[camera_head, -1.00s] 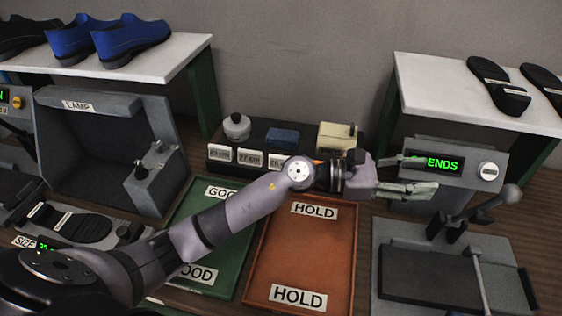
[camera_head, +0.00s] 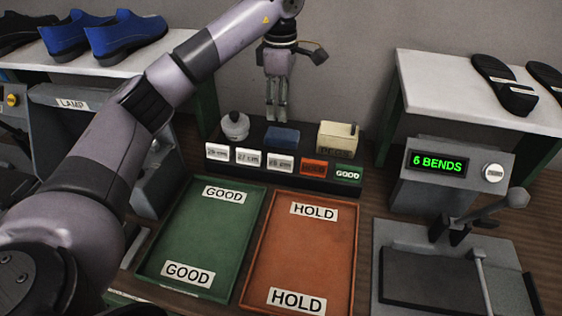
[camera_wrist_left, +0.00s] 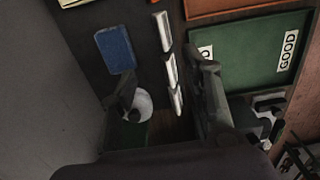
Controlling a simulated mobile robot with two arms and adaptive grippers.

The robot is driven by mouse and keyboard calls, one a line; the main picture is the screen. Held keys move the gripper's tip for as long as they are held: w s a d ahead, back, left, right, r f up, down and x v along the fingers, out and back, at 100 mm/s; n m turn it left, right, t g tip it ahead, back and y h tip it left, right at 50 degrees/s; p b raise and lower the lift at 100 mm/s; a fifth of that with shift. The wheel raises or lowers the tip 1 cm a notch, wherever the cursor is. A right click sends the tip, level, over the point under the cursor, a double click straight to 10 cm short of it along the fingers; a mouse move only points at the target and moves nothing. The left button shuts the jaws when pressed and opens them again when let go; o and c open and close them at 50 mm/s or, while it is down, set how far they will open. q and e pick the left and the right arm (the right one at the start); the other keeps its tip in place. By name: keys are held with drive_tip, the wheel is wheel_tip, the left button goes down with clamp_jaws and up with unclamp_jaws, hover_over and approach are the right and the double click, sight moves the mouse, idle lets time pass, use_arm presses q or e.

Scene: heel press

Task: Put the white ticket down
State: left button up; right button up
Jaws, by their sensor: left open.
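Several label tickets stand in a row along the front of a dark rack (camera_head: 300,182). Three are white, marked with cm sizes: left (camera_head: 217,152), middle (camera_head: 248,157) and right (camera_head: 280,162). Their white edges also show in the left wrist view (camera_wrist_left: 171,70). An orange ticket (camera_head: 314,168) and a green GOOD ticket (camera_head: 348,174) stand to their right. My left gripper (camera_head: 276,117) points down above the back of the rack, over the blue block. It is open, with no ticket seen in its fingers. My right gripper is not in view.
A grey knobbed pot (camera_head: 235,127), a blue block (camera_head: 283,138) and a beige box (camera_head: 338,141) sit on the rack. The green GOOD tray (camera_head: 205,232) and orange HOLD tray (camera_head: 302,250) are empty. A lever press reading 6 BENDS (camera_head: 437,163) stands right.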

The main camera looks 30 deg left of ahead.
use_arm(q)
drive_tip(key=p, duration=0.3)
hover_over(281, 156)
drive_tip(key=f, duration=1)
drive_tip(key=shift+w+a+f, duration=0.15)
drive_tip(key=shift+w+a, duration=0.05)
drive_tip(key=shift+w, duration=0.1)
drive_tip(key=shift+f, duration=0.6)
drive_tip(key=shift+f+p, duration=0.25)
drive_tip(key=shift+p, duration=0.05)
drive_tip(key=f, duration=0.1)
drive_tip(key=f+p, duration=0.1)
drive_tip(key=f, duration=0.1)
drive_tip(key=f+p, duration=0.1)
drive_tip(key=shift+s+d+f, duration=0.1)
drive_tip(key=shift+s+f, duration=0.15)
drive_tip(key=shift+f, duration=0.15)
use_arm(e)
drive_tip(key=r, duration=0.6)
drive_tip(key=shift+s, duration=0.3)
use_arm(q)
drive_tip(key=shift+c, duration=0.4)
drive_tip(key=c, duration=0.8)
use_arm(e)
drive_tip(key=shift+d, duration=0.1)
use_arm(q)
drive_tip(key=shift+c, duration=0.2)
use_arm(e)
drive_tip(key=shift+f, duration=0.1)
